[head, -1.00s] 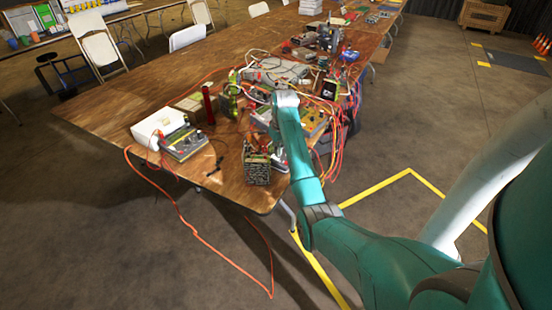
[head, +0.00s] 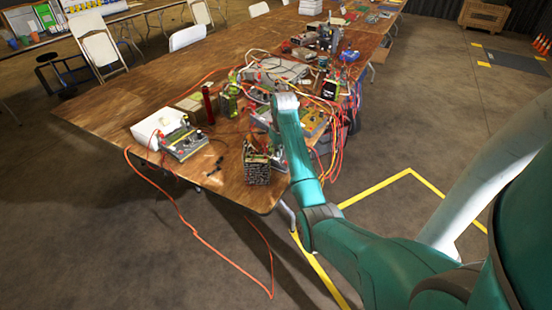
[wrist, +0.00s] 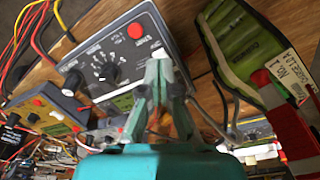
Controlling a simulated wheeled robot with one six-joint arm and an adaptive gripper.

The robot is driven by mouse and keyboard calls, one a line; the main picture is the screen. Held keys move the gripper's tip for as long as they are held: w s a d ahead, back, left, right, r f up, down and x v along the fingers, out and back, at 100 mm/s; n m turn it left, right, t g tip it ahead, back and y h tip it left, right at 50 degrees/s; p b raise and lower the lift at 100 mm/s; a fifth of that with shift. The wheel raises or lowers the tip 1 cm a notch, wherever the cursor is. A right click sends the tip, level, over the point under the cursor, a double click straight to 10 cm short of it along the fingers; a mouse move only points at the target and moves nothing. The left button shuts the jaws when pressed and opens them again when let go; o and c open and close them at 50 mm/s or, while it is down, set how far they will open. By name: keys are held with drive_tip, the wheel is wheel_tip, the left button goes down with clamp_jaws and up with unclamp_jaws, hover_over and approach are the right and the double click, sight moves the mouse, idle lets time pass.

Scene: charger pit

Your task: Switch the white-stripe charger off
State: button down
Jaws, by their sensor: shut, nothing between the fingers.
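In the wrist view a dark grey charger (wrist: 112,50) fills the upper middle. Its face has a black dial knob, a red button (wrist: 135,30) and white lettering. In the head view my arm hides the gripper and much of this spot.
A yellow-faced charger (wrist: 47,108) with a red button is at the left in the wrist view. A green item (wrist: 250,45) with a white label is at the right. Cables tangle around. In the head view another charger (head: 185,143) stands on the wooden table (head: 120,110).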

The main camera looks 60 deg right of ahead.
drive_tip(key=shift+f, duration=0.9)
idle(0.5)
drive_tip(key=shift+r, duration=3.55)
